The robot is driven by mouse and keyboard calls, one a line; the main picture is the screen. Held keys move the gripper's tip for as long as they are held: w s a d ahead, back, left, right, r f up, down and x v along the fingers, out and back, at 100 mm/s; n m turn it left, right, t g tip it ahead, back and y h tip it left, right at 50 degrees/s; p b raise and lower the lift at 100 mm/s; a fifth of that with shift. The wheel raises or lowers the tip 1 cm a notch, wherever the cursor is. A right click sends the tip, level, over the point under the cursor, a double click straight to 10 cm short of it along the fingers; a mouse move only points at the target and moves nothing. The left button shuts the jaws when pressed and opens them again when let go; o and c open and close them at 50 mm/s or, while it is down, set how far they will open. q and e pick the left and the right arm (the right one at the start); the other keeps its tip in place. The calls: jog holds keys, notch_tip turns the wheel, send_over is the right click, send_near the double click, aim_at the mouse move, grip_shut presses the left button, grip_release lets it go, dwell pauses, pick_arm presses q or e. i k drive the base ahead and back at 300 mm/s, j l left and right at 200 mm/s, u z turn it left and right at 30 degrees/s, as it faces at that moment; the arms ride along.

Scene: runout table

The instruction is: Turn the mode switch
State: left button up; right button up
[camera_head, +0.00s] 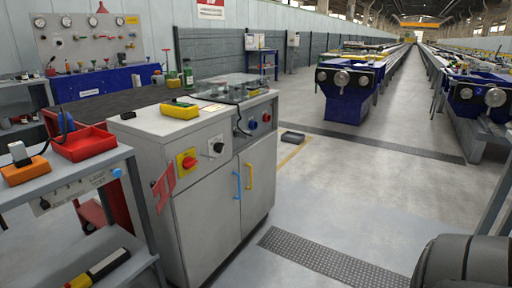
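A grey cabinet (200,215) stands left of centre with several controls on its upper front. A black rotary knob on a pale plate (216,147) looks like the mode switch; I cannot read its markings or setting. To its left is a red rotary switch on a yellow plate (187,161). To its right, on the farther section, are a blue knob (252,125) and a red knob (266,117). Neither of my grippers is in view. A dark rounded part of my body fills the bottom right corner.
A red tag (164,186) hangs at the cabinet's near corner. Blue (237,184) and yellow (248,177) handles are on its doors. A side table (70,185) with a red tray (83,143) stands close at left.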

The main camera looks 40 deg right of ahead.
aim_at(219, 147)
jog(key=z, duration=1.1)
